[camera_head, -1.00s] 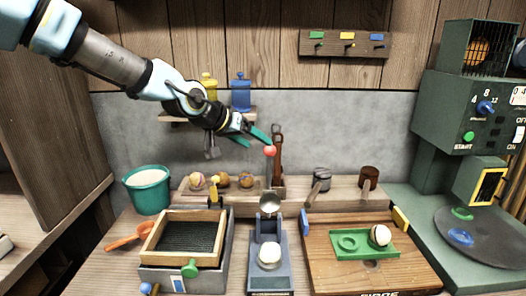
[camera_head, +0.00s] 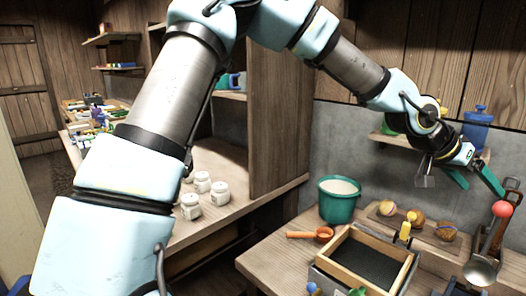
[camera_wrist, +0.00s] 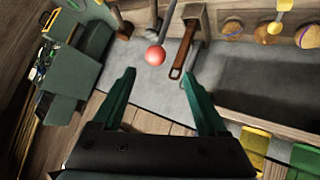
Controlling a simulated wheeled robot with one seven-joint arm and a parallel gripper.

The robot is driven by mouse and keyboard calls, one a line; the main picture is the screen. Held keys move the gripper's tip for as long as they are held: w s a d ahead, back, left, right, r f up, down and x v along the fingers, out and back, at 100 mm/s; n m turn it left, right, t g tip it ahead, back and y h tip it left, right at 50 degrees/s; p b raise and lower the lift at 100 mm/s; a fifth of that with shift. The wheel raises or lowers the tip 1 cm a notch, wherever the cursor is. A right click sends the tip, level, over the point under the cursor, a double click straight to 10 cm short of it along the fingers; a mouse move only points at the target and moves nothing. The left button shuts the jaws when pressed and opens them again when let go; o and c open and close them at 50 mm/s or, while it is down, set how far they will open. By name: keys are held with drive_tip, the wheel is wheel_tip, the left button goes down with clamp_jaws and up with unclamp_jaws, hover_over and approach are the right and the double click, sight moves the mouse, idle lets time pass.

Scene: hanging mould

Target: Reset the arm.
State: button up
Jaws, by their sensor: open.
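My gripper (camera_head: 475,181) is at the right of the head view, raised above the workbench in front of the grey wall. Its two green fingers are spread apart. The wrist view shows the open fingers (camera_wrist: 160,100) with nothing between them. A red ball (camera_head: 502,209) on top of a ladle-like tool is just below the fingertips in the head view. In the wrist view the red ball (camera_wrist: 155,55) lies beyond the fingertips, apart from them. My arm runs across the head view from the lower left up and over to the right.
A green bucket (camera_head: 338,203) with pale contents stands on the workbench. In front are an orange scoop (camera_head: 322,235) and a wooden-framed sieve (camera_head: 345,266). Several round balls sit on a wooden rack (camera_head: 427,236). White jars (camera_head: 219,191) stand on the left counter. A tall wooden panel (camera_head: 277,120) rises between.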

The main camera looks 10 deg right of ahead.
drive_tip(key=w+a+f+n+t+y, duration=0.25)
drive_tip(key=w+a, duration=0.35)
drive_tip(key=a, duration=0.3)
drive_tip(key=w+a+f+n+t+y, duration=0.15)
drive_tip(key=w+a+f, duration=0.25)
drive_tip(key=w+a, duration=0.45)
drive_tip(key=w+a+f+n+t+y, duration=0.1)
drive_tip(key=w+a+f+n+y, duration=0.3)
drive_tip(key=a, duration=0.7)
drive_tip(key=s+a+n+g+y, duration=0.1)
drive_tip(key=a+n, duration=0.6)
drive_tip(key=a, duration=2.4)
drive_tip(key=shift+s+a+r+y, duration=0.25)
drive_tip(key=shift+s+y, duration=0.25)
drive_tip(key=shift+s, duration=0.65)
